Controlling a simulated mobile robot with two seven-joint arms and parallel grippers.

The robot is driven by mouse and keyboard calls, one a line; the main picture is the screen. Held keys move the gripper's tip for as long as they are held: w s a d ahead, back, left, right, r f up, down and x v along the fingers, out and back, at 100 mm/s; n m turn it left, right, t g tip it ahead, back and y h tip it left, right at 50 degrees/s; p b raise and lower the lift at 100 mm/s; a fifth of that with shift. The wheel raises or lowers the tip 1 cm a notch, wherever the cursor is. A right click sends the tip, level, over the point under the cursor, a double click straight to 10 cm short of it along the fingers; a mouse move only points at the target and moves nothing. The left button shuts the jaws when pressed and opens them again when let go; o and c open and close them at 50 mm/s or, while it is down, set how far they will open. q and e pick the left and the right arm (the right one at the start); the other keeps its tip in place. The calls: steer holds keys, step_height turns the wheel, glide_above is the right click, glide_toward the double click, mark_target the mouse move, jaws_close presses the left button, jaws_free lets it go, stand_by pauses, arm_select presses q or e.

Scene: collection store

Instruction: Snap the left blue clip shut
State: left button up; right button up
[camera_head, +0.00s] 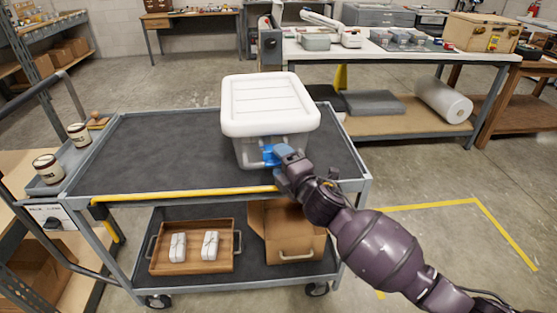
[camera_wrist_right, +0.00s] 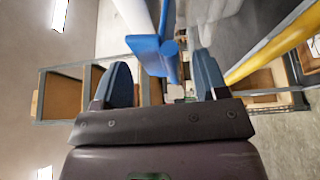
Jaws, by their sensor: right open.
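A clear plastic box (camera_head: 260,150) with a white lid (camera_head: 270,103) stands on the cart's top. A blue clip (camera_head: 270,154) shows low on the box's front, partly hidden by my right gripper (camera_head: 283,158). In the right wrist view the blue clip (camera_wrist_right: 153,56) appears to stick out from the box, between and just beyond my open fingers (camera_wrist_right: 162,66). I see no contact between clip and fingers. The lid looks seated on the box. No other clip can be made out. My left gripper is not in view.
The grey cart top (camera_head: 160,150) is clear left of the box, with a yellow front bar (camera_head: 190,194). Its lower shelf holds a wooden tray (camera_head: 194,264) and a cardboard box (camera_head: 288,240). Two jars (camera_head: 48,168) stand at the left. A workbench (camera_head: 400,52) stands behind.

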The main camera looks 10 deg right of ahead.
steer(key=shift+w+a, duration=0.35)
steer(key=shift+w, duration=0.3)
